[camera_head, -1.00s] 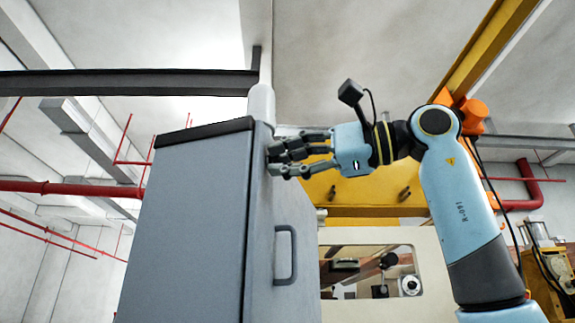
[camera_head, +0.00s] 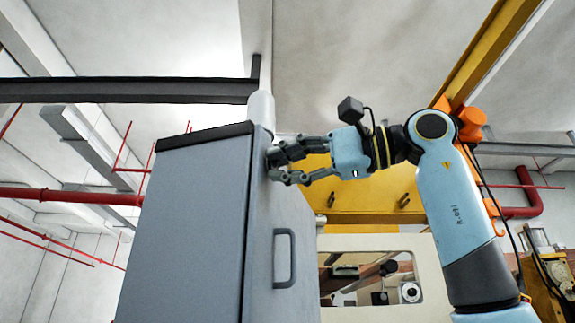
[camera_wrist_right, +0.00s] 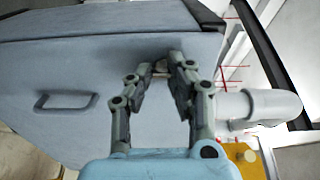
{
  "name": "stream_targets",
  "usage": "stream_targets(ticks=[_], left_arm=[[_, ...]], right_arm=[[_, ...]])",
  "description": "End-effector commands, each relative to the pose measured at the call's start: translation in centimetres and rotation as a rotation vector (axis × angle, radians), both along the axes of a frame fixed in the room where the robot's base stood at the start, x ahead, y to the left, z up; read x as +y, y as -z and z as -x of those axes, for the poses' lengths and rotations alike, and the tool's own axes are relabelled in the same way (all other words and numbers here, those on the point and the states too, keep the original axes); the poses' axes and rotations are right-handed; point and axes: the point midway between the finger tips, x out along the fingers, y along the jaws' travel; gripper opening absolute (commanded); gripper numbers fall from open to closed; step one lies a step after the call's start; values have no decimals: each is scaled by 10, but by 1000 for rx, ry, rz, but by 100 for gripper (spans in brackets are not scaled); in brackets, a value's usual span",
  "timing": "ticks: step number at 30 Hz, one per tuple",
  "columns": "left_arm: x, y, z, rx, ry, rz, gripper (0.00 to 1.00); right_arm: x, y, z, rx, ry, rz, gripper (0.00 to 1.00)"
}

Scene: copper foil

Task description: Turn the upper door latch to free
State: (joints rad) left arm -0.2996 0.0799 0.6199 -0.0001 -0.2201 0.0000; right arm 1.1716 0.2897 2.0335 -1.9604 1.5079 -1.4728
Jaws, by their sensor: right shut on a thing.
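The grey cabinet (camera_head: 190,220) stands with its door (camera_head: 265,250) facing right. My right gripper (camera_head: 273,166) reaches the upper part of this door from the right, its fingertips against the door face. In the right wrist view the fingertips (camera_wrist_right: 162,72) are close together around a small pale piece, the upper door latch (camera_wrist_right: 160,67), near the door's upper edge. The fingers hide most of the latch, and in the head view I cannot make it out. How far the latch is turned cannot be told. My left gripper is not in view.
A U-shaped door handle (camera_head: 285,258) sticks out below my right gripper and also shows in the right wrist view (camera_wrist_right: 66,102). A pale vertical pipe (camera_head: 261,108) rises by the cabinet's top corner. A beige machine with a window (camera_head: 415,245) stands behind.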

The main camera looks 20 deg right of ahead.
Motion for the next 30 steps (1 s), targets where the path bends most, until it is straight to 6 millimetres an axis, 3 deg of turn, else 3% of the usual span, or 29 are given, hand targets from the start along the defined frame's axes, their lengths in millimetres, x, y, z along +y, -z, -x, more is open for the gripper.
stream_targets(ticks=[2, 3, 9, 20, 30], left_arm=[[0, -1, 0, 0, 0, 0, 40], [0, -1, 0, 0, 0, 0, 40], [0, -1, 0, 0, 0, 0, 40], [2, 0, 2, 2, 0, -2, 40], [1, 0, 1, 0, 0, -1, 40]], right_arm=[[0, -9, 2, -20, 1, -15, 0], [0, -9, 2, -20, 1, -15, 21], [0, -7, 1, -15, 0, -13, 47], [-2, -4, 2, -11, 1, -10, 48], [-44, -3, 31, -11, 7, -6, 48]])
